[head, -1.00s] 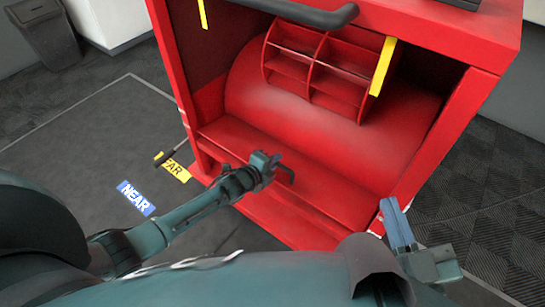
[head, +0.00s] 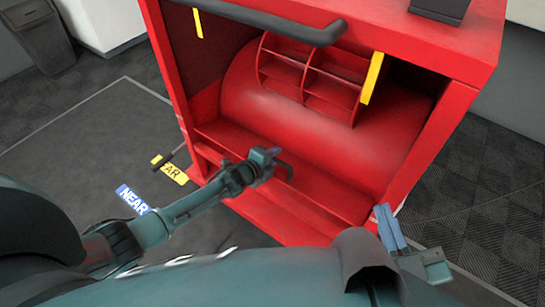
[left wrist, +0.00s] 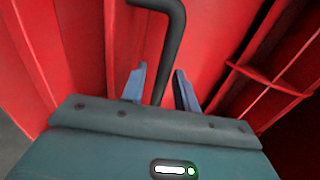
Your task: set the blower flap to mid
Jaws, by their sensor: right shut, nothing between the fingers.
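The red blower housing (head: 440,140) stands open in the head view, with a rounded red drum (head: 290,125) and a ribbed red grid (head: 310,78) inside. No part is marked as the flap, and I cannot tell its setting. In the left wrist view the dark bent rod (left wrist: 174,45) passes between the parted fingers of my left gripper (left wrist: 160,88), with a gap visible. My right gripper (head: 390,228) is shut and empty, right of the housing's front.
A thick dark bar (head: 270,22) crosses the housing's upper front. Yellow strips hang at left (head: 198,23) and right (head: 372,78). A blue NEAR label (head: 132,199) and a yellow FAR label (head: 174,173) lie on the floor at left. A dark bin (head: 42,40) stands behind.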

